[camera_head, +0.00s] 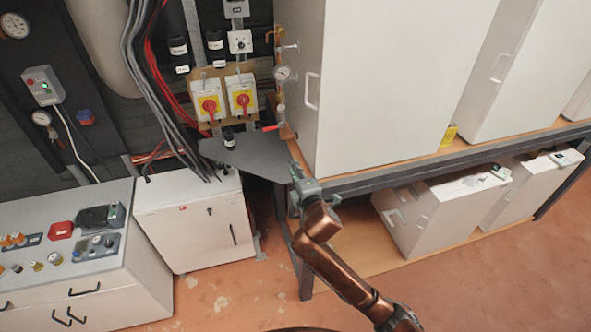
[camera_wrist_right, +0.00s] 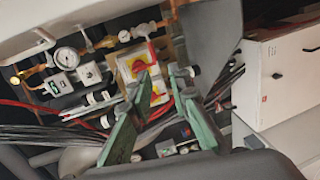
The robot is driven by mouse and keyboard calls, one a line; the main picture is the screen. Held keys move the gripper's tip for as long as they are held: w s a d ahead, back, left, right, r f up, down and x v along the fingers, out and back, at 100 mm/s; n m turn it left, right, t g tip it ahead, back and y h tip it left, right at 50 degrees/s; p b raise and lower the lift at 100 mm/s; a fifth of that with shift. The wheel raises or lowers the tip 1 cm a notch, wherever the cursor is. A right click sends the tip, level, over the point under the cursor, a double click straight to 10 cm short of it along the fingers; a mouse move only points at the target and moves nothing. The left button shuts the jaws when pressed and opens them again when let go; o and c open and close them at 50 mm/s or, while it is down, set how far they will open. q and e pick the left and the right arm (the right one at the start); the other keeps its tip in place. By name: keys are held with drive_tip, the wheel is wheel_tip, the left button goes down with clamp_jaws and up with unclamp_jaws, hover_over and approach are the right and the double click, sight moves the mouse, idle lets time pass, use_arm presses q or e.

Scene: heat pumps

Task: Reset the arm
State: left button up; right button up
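My right arm, copper-coloured, reaches up from the lower right in the head view. Its gripper (camera_head: 298,173) is beside the front left corner of a tall white cabinet, next to a dark grey plate (camera_head: 258,158). In the right wrist view the two green fingers of the right gripper (camera_wrist_right: 161,82) stand apart with nothing visible held between them. Beyond them are red-and-yellow rotary switches (camera_wrist_right: 141,67), which also show in the head view (camera_head: 209,97). My left gripper is in neither view.
The white cabinet (camera_head: 385,75) stands on a metal-framed bench (camera_head: 400,176) with boxes below. A white floor box (camera_head: 190,225) and a drawer unit (camera_head: 75,270) with small parts are on the left. Cables and gauges line the wall. The red floor in front is clear.

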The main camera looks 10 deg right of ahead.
drive_tip(key=shift+s, duration=0.2)
drive_tip(key=shift+w, duration=0.1)
